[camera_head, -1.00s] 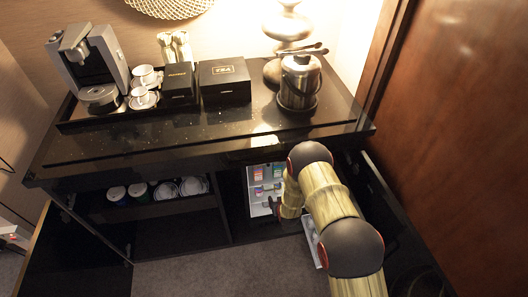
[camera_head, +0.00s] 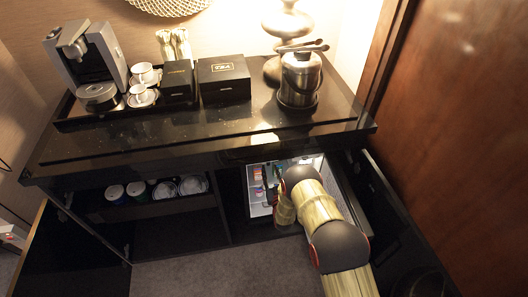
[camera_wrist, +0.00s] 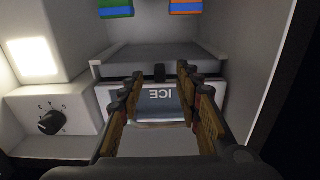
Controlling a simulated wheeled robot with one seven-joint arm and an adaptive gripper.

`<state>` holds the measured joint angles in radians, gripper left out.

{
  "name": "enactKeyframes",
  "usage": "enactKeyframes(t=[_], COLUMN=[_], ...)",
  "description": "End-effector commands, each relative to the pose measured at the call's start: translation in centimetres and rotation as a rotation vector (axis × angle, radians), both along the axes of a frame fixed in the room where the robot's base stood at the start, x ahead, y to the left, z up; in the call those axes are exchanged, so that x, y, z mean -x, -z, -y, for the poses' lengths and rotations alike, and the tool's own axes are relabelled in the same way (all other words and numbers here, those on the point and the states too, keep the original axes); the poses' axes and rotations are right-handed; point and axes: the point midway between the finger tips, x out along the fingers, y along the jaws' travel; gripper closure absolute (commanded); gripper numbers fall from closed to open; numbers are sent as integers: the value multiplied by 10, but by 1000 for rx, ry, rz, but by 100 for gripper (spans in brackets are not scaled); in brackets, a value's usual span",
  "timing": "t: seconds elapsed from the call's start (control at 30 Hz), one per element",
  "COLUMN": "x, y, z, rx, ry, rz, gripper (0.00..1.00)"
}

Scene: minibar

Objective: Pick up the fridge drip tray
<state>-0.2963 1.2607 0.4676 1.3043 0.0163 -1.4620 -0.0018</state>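The fridge drip tray appears to be the flat grey tray (camera_wrist: 160,62) in the wrist view, with a small dark tab at the middle of its edge. It lies against the ice compartment (camera_wrist: 160,103), whose "ICE" lettering appears upside down. My gripper (camera_wrist: 159,75) is open and empty, its two fingers spread on either side of the dark tab. The fingertips overlap the tray's edge in the picture; I cannot tell whether they touch it. In the head view my arm hides the gripper and tray inside the open fridge (camera_head: 258,207).
A dial housing (camera_wrist: 52,122) is left of the gripper in the wrist view, with fridge walls close on both sides. Coloured packages (camera_wrist: 116,8) show at the top. The black counter (camera_head: 215,130) overhangs the fridge, with an ice bucket (camera_head: 299,80) on it.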

Motion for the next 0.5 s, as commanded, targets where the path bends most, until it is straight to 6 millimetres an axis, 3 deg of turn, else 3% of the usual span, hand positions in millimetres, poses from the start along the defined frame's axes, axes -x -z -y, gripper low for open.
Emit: enactKeyframes(t=[0.23,0.5], x=[-32,-37], y=[5,3], z=[-9,-11], rx=[0,0], ry=[0,0], rz=[1,0], gripper=[66,66])
